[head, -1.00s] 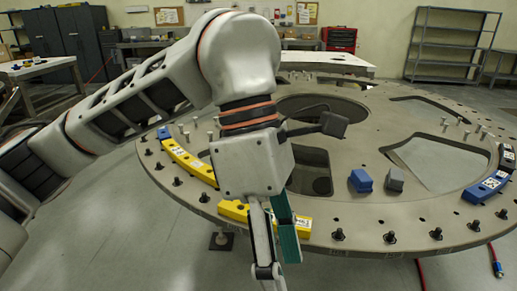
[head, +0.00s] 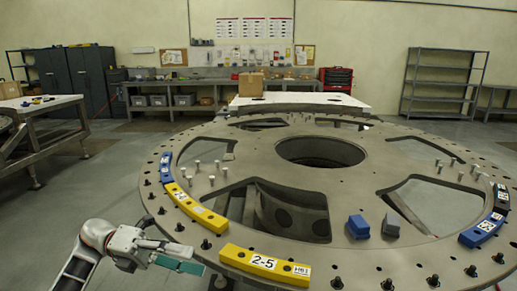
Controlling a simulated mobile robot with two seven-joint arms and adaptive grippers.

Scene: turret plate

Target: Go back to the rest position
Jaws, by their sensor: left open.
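My left gripper (head: 197,260) is low at the left of the head view, beside the near left rim of the turret plate (head: 300,222). Its fingers point right, with a teal pad on the lower one. It is open and I see nothing between the fingers. My left arm comes in from the bottom left corner. My right gripper is not in view. A yellow segment marked 2-5 (head: 264,263) lies on the plate's near rim, right of the gripper and apart from it. Another yellow segment (head: 196,208) lies farther up the left rim.
Short blue (head: 358,227) and grey (head: 390,226) blocks stand on the plate. A blue segment (head: 482,230) and a dark one (head: 501,197) lie on the right rim. Several black pegs line the edge. A table (head: 40,104) stands at left; floor between is clear.

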